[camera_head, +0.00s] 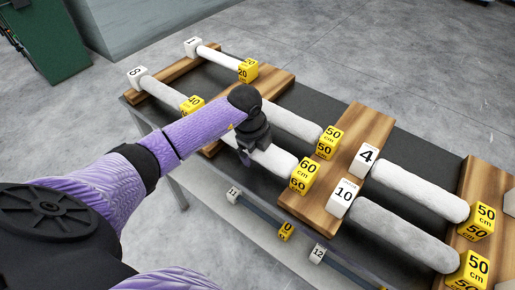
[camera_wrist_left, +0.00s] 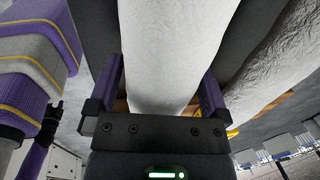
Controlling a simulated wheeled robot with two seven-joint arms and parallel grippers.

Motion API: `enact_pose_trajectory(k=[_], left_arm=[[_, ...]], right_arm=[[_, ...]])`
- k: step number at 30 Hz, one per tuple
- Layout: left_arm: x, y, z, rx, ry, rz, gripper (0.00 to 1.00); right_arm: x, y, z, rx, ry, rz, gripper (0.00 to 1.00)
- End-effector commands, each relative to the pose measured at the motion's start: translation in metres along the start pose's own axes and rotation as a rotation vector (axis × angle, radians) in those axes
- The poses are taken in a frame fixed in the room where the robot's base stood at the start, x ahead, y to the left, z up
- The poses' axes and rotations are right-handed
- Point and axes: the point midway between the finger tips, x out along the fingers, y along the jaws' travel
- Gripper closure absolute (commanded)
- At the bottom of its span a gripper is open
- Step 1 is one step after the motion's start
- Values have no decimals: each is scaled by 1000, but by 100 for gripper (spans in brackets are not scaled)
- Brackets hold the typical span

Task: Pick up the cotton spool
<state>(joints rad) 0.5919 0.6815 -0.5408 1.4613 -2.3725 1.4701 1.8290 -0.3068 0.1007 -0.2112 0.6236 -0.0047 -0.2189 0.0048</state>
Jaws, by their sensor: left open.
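Several white cotton spools lie in rows on a dark table (camera_head: 420,143). One spool (camera_head: 275,160), with a yellow 60 cm cube at its right end, lies under my left gripper (camera_head: 247,155). The gripper is open. In the left wrist view the fingers of my left gripper (camera_wrist_left: 160,88) stand on either side of a white spool (camera_wrist_left: 170,50), apart from each other. I cannot tell whether they touch it. My gripper and forearm hide the left part of this spool in the head view. My right gripper is not in view.
A neighbouring spool (camera_head: 292,122) lies just behind, close to my gripper; a white roll (camera_wrist_left: 285,60) also shows at the right in the wrist view. Wooden supports (camera_head: 357,125) carry numbered cubes. Spools marked 4 (camera_head: 420,190) and 10 (camera_head: 403,232) lie right. A green cabinet (camera_head: 50,40) stands back left.

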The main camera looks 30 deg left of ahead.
Motion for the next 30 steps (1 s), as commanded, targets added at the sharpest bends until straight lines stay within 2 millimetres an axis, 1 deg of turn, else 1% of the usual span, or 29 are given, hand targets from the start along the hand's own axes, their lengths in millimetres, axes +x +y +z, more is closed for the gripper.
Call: enact_pose_trajectory(k=[1,2,3,5,6,8,9,11,12,13,18,20,23,27,30], left_arm=[[0,0,0,0,0,0,2],[-1,0,0,0,0,0,8],[-1,0,0,0,0,0,17],[-1,0,0,0,0,0,30],[-1,0,0,0,0,0,38],[-1,0,0,0,0,0,51],[-1,0,0,0,0,0,59],[-1,0,0,0,0,0,72],[-1,0,0,0,0,0,80],[-1,0,0,0,0,0,87],[-1,0,0,0,0,-1,87],[-4,-1,0,0,0,-2,87],[-24,-6,1,1,-2,-6,87],[-63,-13,1,1,-2,-6,87],[-84,-18,0,1,-1,-5,87]], right_arm=[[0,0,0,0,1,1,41],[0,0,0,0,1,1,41],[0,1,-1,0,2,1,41],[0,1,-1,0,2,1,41],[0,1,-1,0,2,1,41],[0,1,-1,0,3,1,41],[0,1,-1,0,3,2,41],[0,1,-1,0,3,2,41],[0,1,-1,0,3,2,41],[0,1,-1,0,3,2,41],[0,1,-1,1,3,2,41],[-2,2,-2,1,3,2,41],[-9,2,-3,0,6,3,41],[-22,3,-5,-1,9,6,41],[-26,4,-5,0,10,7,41]])
